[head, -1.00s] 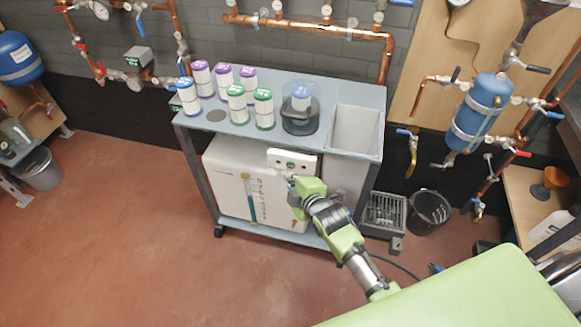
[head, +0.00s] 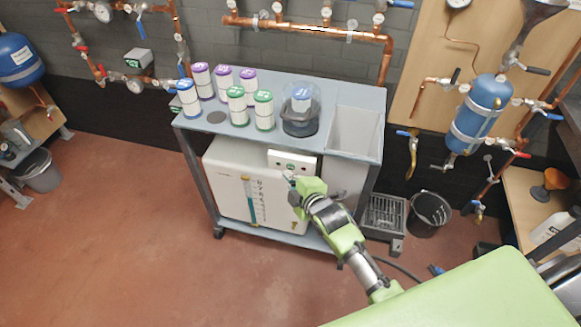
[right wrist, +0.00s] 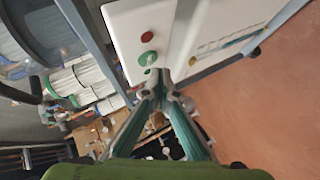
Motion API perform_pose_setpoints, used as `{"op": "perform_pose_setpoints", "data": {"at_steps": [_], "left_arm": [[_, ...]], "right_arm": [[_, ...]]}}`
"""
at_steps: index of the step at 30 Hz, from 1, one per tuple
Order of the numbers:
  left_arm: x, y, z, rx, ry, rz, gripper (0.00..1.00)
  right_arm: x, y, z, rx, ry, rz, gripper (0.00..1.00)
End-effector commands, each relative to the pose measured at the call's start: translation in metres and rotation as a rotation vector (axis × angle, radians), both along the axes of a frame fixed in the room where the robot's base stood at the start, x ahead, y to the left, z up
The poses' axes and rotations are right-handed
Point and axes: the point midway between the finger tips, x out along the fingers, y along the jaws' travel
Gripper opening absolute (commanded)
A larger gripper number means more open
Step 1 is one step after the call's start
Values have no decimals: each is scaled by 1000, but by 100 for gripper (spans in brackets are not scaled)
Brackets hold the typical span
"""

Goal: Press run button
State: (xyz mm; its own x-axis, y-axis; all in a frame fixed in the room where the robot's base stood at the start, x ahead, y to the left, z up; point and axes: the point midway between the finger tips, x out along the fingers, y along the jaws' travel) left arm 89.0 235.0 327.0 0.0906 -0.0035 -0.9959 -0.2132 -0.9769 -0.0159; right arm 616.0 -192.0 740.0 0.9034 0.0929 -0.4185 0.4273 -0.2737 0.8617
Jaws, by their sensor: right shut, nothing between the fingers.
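A white control panel (head: 291,160) sits on the upper right front of a white machine (head: 240,185) under the cart's top. In the right wrist view the panel carries a large red button (right wrist: 148,36) and a green button (right wrist: 148,58), with a smaller green mark close to the fingers. I cannot read any label on them. My right gripper (head: 291,181) is just in front of the panel's lower edge. It also shows in the right wrist view (right wrist: 167,80), fingertips together and empty, close to the green button. Contact cannot be told. My left gripper is out of view.
The cart top (head: 215,133) holds several labelled filter cylinders, a clear blue-lidded vessel (head: 300,108) and a grey basin (head: 356,130). A crate (head: 384,215) and a black bin (head: 429,212) stand to the right. The red floor in front is clear.

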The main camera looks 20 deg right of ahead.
Motion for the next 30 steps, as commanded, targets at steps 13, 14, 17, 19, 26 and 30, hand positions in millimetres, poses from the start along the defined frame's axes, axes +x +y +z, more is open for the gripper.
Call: {"op": "perform_pose_setpoints", "data": {"at_steps": [13, 14, 17, 19, 26, 30], "left_arm": [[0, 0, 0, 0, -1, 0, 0], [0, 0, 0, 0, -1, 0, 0], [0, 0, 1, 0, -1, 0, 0], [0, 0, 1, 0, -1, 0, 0], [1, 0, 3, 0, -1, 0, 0], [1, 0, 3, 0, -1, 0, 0]], "right_arm": [[0, 0, 0, 0, 0, 0, 0], [0, 0, 0, 0, 0, 0, 0], [1, -1, 0, 0, 0, 0, 0], [2, -2, 0, -1, 0, 0, 0], [7, -5, 1, 0, 0, 0, 0], [7, -5, 0, 0, 0, 0, 0]]}}
